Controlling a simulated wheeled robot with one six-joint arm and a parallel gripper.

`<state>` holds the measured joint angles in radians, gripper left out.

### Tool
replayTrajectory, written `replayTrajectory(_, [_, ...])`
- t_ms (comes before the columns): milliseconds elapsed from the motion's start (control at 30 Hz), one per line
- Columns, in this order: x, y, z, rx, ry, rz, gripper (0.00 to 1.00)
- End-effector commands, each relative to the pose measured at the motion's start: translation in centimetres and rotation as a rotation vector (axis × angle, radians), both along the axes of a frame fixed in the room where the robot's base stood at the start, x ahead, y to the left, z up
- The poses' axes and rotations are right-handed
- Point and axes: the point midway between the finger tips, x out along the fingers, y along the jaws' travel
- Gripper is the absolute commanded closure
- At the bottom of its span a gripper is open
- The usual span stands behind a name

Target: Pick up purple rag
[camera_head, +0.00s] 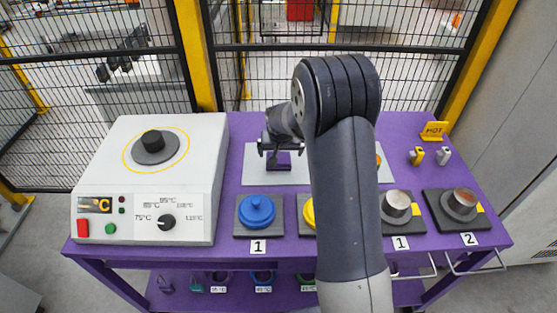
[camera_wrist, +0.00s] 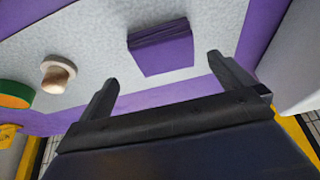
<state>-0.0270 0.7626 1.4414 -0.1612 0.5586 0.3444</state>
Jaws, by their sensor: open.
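The purple rag (camera_head: 279,162) is a small folded block lying on a light grey mat (camera_head: 254,173) at the back middle of the purple table. In the wrist view the rag (camera_wrist: 163,49) lies flat on the grey mat (camera_wrist: 96,54), just beyond the fingertips and between their lines. My gripper (camera_head: 280,149) is over the rag in the head view. In the wrist view my gripper (camera_wrist: 162,70) is open, one finger to each side, with nothing between the fingers. The rag's far side is partly hidden by my gripper in the head view.
A white heater box (camera_head: 150,180) stands at left. A blue lid (camera_head: 256,211), a yellow lid (camera_head: 309,212) and metal cups (camera_head: 396,203) line the front. A wooden knob (camera_wrist: 57,74) sits on the mat. A yellow HOT sign (camera_head: 434,131) and a wire fence (camera_head: 284,85) stand behind.

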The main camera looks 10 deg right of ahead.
Motion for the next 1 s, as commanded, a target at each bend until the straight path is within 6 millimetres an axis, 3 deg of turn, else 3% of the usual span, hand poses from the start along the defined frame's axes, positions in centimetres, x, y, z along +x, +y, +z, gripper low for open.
replayTrajectory(333, [1.5, 0.3, -3.8, -0.001, 0.003, 0.001, 0.0])
replayTrajectory(700, [1.8, 0.3, -4.4, 0.0, 0.001, 0.0, 0.01])
replayTrajectory(1000, [1.7, 0.3, -4.4, 0.0, 0.001, 0.001, 0.25])
